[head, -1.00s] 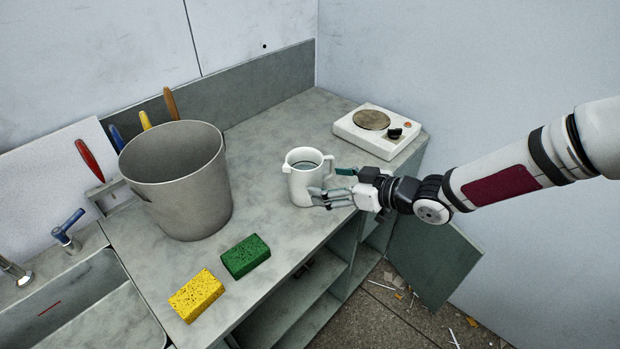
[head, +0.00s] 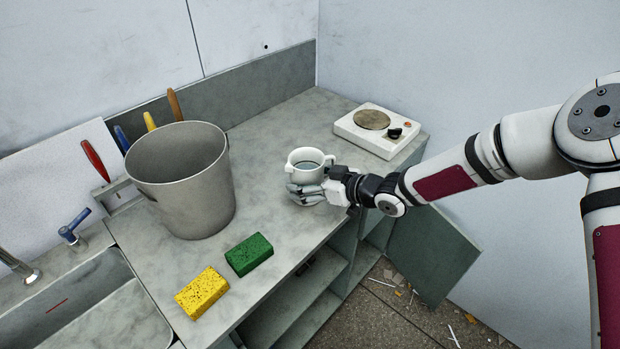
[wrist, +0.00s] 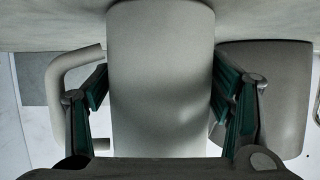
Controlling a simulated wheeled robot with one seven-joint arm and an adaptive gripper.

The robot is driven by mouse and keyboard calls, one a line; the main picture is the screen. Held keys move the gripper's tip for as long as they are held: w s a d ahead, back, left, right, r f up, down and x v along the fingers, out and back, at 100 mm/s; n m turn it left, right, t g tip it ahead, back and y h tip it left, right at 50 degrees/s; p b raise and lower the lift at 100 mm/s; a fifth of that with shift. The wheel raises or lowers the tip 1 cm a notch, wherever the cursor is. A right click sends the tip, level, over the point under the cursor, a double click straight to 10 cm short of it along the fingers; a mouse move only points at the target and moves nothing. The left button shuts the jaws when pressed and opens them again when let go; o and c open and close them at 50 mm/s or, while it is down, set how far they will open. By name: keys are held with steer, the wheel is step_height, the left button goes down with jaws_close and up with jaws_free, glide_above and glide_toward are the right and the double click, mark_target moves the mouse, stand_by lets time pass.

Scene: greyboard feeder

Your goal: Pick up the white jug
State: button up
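The white jug (head: 308,164) stands upright on the grey counter, right of the large bucket. In the head view my gripper (head: 308,193) reaches it from the right, and its fingers cover the jug's lower front. In the wrist view the jug's body (wrist: 160,80) fills the middle, between the two green-padded fingers of my gripper (wrist: 160,95). A finger stands on either side of it, close to the wall. The jug's handle (wrist: 62,95) is at the left, outside the left finger. Whether the pads touch the jug is hard to tell.
The grey bucket (head: 185,190) stands left of the jug. A green sponge (head: 249,254) and a yellow sponge (head: 202,292) lie near the front edge. A white hot plate (head: 378,131) stands behind to the right. An open cabinet door (head: 433,255) hangs below the counter.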

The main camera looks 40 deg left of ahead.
steer(key=c, duration=1.1)
steer(key=shift+r, duration=0.15)
